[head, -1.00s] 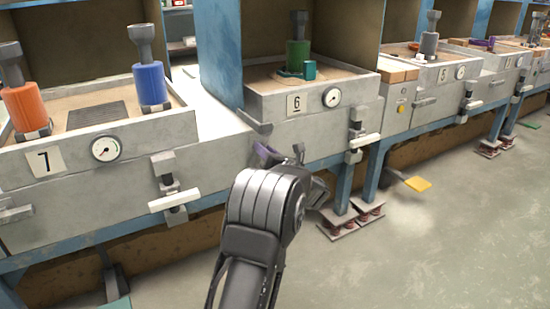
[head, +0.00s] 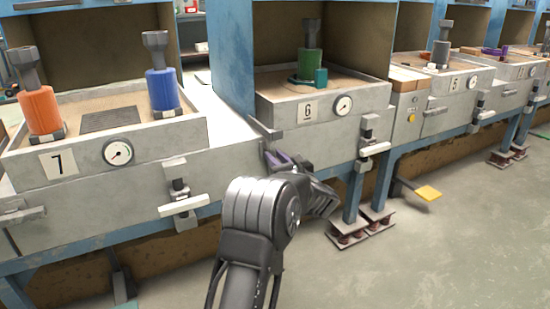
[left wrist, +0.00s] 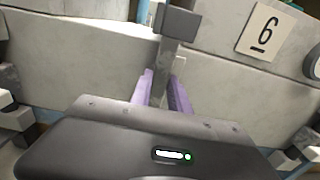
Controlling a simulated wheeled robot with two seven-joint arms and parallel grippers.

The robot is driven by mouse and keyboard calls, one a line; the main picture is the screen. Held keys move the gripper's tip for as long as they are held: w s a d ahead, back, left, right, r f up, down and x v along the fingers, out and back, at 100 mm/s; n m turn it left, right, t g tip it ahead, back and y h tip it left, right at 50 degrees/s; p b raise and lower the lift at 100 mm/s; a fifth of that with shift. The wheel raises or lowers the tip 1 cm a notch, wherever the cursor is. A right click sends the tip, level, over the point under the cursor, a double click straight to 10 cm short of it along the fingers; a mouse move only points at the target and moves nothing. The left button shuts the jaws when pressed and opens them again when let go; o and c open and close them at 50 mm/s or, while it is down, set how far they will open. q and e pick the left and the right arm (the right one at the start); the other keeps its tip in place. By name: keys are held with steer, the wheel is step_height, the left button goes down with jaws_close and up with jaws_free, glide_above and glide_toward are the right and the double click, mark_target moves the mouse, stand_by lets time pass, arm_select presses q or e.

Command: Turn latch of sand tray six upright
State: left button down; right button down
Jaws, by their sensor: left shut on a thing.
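Sand tray six (head: 300,148) is a grey box with a number 6 plate (head: 308,112) and a round gauge (head: 343,104). Its left latch (head: 268,131) is at the left front corner, partly hidden by my gripper in the head view. In the left wrist view a grey latch block and bar (left wrist: 172,58) run down between the purple fingers. My left gripper (head: 276,160) is shut on the bar, with its fingers (left wrist: 163,92) on either side. The exact angle of the bar's lower end is hidden. My right gripper is out of view.
Tray seven (head: 90,165) stands left, with orange (head: 41,112) and blue (head: 162,92) cylinders on it. Another latch with a level handle (head: 375,149) is at tray six's right side. A yellow pedal (head: 428,193) sticks out low. The floor on the right is clear.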

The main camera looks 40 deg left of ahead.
arm_select(q)
steer(key=c, duration=1.2)
jaws_free()
steer(key=shift+c, duration=0.2)
steer(key=p+v, duration=0.2)
steer(key=v, duration=0.5)
steer(key=shift+d, duration=0.4)
steer(key=shift+s, duration=0.15)
